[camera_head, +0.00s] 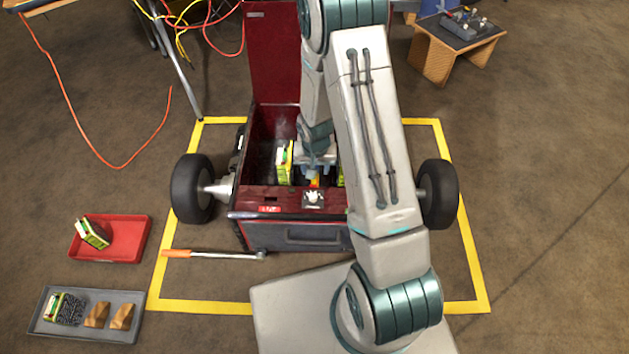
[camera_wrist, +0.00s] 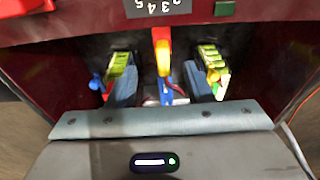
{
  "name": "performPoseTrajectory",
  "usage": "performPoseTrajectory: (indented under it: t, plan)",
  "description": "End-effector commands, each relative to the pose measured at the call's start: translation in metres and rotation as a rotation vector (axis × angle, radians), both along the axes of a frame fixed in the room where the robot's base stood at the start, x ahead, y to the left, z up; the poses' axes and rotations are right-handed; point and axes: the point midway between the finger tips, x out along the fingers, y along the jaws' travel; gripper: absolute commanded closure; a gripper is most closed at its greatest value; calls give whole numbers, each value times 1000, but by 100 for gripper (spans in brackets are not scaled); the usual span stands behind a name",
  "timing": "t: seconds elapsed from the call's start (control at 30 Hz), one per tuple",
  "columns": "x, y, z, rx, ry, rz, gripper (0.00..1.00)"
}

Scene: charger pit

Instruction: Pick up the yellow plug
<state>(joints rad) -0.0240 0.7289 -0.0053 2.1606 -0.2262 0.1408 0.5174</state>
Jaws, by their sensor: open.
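My gripper (camera_wrist: 161,84) is open, with one blue-grey finger on each side of the coloured parts and a visible gap to both. In the head view my gripper (camera_head: 315,170) reaches down into the cart, and my arm hides part of it.
The red cart (camera_head: 290,235) has wheels on both sides and a raised lid behind. Green-yellow blocks stand left (camera_head: 285,160) and right (camera_wrist: 213,68) of my fingers, close to them. A red tray (camera_head: 125,250) and a grey tray (camera_head: 90,335) lie on the floor at left.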

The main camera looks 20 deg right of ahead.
Motion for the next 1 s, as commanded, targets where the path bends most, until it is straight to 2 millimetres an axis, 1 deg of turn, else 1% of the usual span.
performPoseTrajectory:
  t: [0.17,0.43,0.5,0.7,0.77,0.8,0.87,0.9,1.0]
  plan:
    - [3,1,-13,0,0,0,54]
    - [10,2,-50,0,0,0,54]
    - [11,2,-52,1,-1,0,54]
    - [11,1,-51,1,-1,0,54]
    - [11,2,-51,1,-1,0,70]
    - [11,2,-51,1,-1,0,81]
    - [11,2,-51,1,-1,0,98]
    - [11,2,-51,1,-1,0,100]
    - [11,2,-51,1,-1,0,100]
